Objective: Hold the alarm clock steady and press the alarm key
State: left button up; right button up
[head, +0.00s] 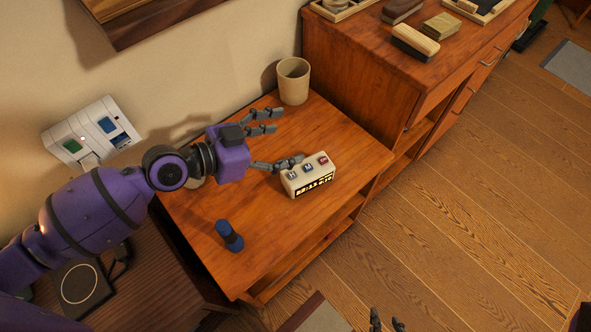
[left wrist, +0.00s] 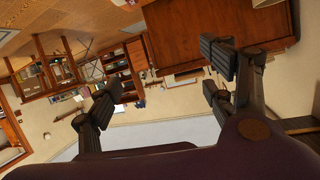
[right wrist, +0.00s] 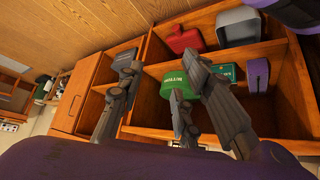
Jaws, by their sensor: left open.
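The alarm clock (head: 308,177) is a small cream box with several coloured keys on top and a dark display on its front. It stands on the wooden side table (head: 270,255). My left gripper (head: 272,140) is open, its fingers spread above the table. Its lower finger reaches the clock's back left edge; I cannot tell whether it touches. In the left wrist view its fingers (left wrist: 160,90) stand wide apart with nothing between them. My right gripper (head: 386,322) shows only its fingertips at the bottom edge, far from the clock. In the right wrist view it (right wrist: 150,90) looks open and empty.
A beige cup (head: 293,82) stands at the table's back corner. A taller cabinet (head: 360,70) with brushes adjoins the right. A white panel (head: 92,130) is at the wall. Shelves (right wrist: 285,105) hold several things.

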pick_arm(q)
jog(key=b, duration=0.6)
send_near(297, 174)
jog(key=shift+n+g, duration=0.3)
jog(key=x, duration=0.4)
jog(key=shift+w+d+r, duration=0.15)
jog(key=shift+w+r, duration=0.1)
jog(key=shift+w, duration=0.1)
jog(key=shift+d+f+b, duration=0.1)
jog(key=shift+f+b, duration=0.25)
jog(key=shift+w+d+f, duration=0.1)
jog(key=shift+w+d, duration=0.15)
jog(key=shift+d, duration=0.1)
jog(key=x, duration=0.7)
jog(key=shift+p, duration=0.4)
pick_arm(e)
notch_tip(297, 174, down, 7)
jog(key=s+a, duration=0.1)
jog(key=s, duration=0.1)
jog(key=shift+s+a+g, duration=0.15)
jog(key=shift+a+g, duration=0.15)
jog(key=shift+g, duration=0.1)
jog(key=shift+r, duration=0.1)
